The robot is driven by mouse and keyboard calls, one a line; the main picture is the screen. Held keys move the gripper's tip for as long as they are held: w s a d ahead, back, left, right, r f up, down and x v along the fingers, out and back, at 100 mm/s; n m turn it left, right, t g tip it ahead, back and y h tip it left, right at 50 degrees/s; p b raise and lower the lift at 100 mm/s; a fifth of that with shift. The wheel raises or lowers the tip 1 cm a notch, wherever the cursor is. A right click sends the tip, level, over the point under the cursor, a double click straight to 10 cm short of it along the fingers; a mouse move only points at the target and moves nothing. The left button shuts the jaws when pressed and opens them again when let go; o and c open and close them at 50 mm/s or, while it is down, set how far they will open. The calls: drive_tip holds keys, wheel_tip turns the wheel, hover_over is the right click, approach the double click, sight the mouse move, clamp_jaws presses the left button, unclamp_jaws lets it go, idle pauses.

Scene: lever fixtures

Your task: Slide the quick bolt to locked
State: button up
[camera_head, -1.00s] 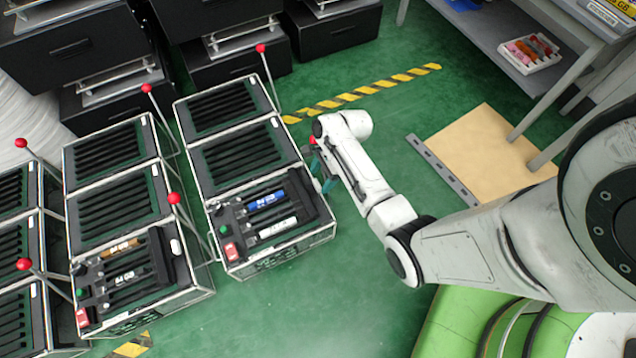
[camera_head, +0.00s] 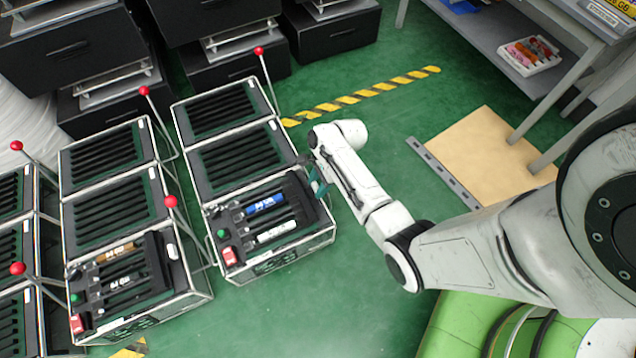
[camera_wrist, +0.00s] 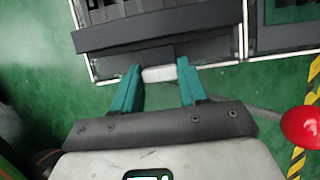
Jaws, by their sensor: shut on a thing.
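A small white handle (camera_wrist: 158,75) sticks out from the near side of a dark-topped machine box (camera_wrist: 150,40) in the wrist view. I take it as the quick bolt's handle; which end of its travel it sits at cannot be told. My gripper (camera_wrist: 159,78) has its two teal fingers on either side of this handle and is shut on it. In the head view my gripper (camera_head: 319,184) is at the right side of the nearest middle box (camera_head: 284,259), with the handle hidden behind it and my arm.
A red ball-ended lever (camera_wrist: 302,127) stands to the right of my gripper in the wrist view. More boxes with red-ball levers (camera_head: 171,202) stand at left. A tan board (camera_head: 490,155) and a grey table (camera_head: 540,70) are at right. Green floor is open in front.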

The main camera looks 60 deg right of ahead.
sight(299, 194)
clamp_jaws()
drive_tip(key=shift+a, duration=0.1)
drive_tip(key=shift+w+a+r+p, duration=0.15)
drive_tip(key=shift+w+a+p, duration=0.1)
drive_tip(key=shift+p, duration=0.15)
drive_tip(key=w+a+p, duration=0.2)
drive_tip(key=a, duration=0.1)
drive_tip(key=shift+p, duration=0.3)
drive_tip(key=shift+w+a, duration=0.25)
drive_tip(key=shift+a, duration=0.15)
drive_tip(key=o, duration=0.8)
unclamp_jaws()
drive_tip(key=shift+a, duration=0.1)
